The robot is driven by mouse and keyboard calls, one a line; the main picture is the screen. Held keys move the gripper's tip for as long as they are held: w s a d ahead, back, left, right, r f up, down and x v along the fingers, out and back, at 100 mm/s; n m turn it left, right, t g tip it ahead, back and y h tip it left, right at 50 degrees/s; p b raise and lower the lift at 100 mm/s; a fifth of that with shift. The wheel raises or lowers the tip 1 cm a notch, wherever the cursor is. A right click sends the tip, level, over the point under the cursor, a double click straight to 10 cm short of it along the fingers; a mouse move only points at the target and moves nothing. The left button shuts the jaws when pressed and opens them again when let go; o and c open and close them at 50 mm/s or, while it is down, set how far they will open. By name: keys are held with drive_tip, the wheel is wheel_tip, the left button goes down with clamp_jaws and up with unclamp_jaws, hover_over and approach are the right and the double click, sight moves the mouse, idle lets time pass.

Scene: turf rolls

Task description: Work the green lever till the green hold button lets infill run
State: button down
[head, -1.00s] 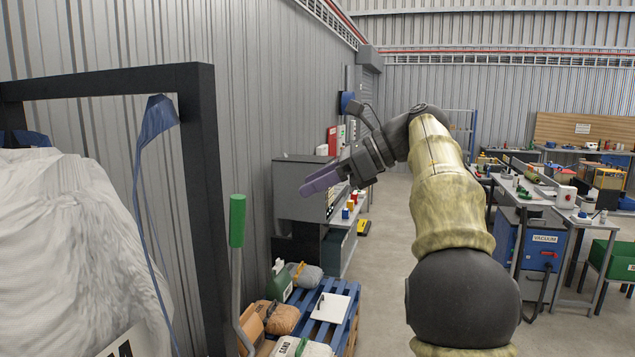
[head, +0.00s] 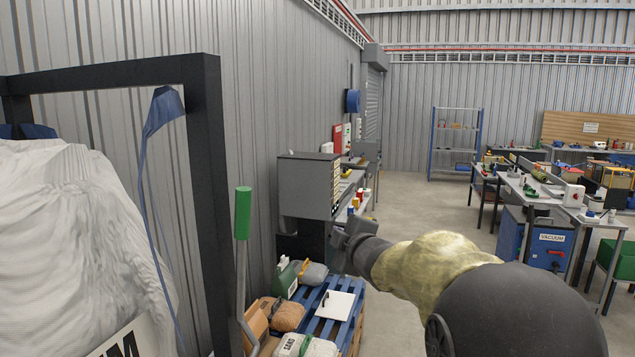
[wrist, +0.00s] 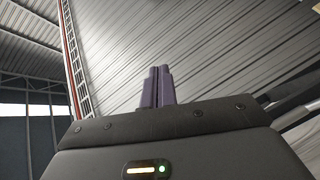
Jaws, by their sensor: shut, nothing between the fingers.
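A green grip (head: 243,213) tops a grey upright bar (head: 241,280) beside the black frame, at left of centre in the head view. It looks like the green lever; the bar's lower end is out of clear view. I cannot make out a green hold button. My gripper's purple fingers (wrist: 157,88) lie together, empty, in the wrist view, with grey ribbed wall beyond them. In the head view my wrist is right of the green grip and apart from it, and the fingers are not clearly visible.
A white bulk bag (head: 75,240) hangs in a black frame (head: 208,200) at left. A blue pallet (head: 350,325) with sacks and a white board (head: 335,305) lies below my wrist. A grey cabinet (head: 307,185) stands behind. Workbenches are at right; floor between is open.

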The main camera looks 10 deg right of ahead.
drive_tip(key=s+f+m+g+h, duration=0.1)
drive_tip(key=s+f+m+g, duration=0.35)
drive_tip(key=s+f, duration=0.4)
drive_tip(key=s+f+m+g+h, duration=0.25)
drive_tip(key=s+f+m, duration=0.25)
drive_tip(key=f, duration=0.7)
drive_tip(key=s+a+f+m+g, duration=0.1)
drive_tip(key=s+f+m+g, duration=0.1)
drive_tip(key=s, duration=0.6)
drive_tip(key=s+a+f+m+g+y, duration=0.1)
drive_tip(key=s+a+f+m+g, duration=0.1)
drive_tip(key=s+f, duration=0.4)
drive_tip(key=s+m+g, duration=0.1)
drive_tip(key=s+g, duration=0.1)
drive_tip(key=shift+a+f+g+b, duration=0.25)
drive_tip(key=shift+f+g+b, duration=0.05)
drive_tip(key=shift+f+b, duration=0.05)
drive_tip(key=shift+y, duration=0.25)
